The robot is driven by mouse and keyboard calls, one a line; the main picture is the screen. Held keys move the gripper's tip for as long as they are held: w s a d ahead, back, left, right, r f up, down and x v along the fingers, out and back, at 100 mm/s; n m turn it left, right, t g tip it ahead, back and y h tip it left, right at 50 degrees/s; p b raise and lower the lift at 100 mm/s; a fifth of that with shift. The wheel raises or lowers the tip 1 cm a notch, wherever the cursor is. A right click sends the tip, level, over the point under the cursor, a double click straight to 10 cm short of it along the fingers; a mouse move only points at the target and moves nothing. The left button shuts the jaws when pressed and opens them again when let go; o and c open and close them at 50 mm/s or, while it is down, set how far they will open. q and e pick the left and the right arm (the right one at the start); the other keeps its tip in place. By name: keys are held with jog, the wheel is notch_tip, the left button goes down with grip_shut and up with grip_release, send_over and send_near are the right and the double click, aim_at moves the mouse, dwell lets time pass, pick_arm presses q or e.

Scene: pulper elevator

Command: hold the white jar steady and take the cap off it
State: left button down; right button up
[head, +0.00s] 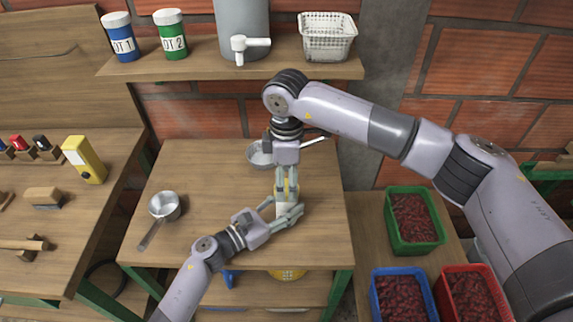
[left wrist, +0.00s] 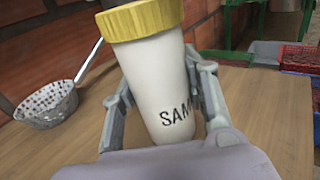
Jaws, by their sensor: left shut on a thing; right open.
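The white jar (head: 285,209) with dark "SAM" lettering stands at the right of the middle table. Its yellow cap is on it, seen in the left wrist view (left wrist: 143,18). My left gripper (head: 284,212) is shut around the jar's body, with a finger on each side in the left wrist view. My right gripper (head: 287,188) points down from above at the cap, its fingers open. I cannot tell whether the right fingers touch the cap.
A perforated metal strainer (head: 259,156) lies behind the jar. A metal pan (head: 163,207) lies at the table's left. Green (head: 389,236), blue (head: 375,300) and red (head: 447,300) crates of dark red contents stand at the right. A shelf (head: 190,62) hangs behind. The table's front left is clear.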

aim_at(287, 190)
jog(key=shift+f, duration=1.2)
jog(key=shift+c, duration=0.5)
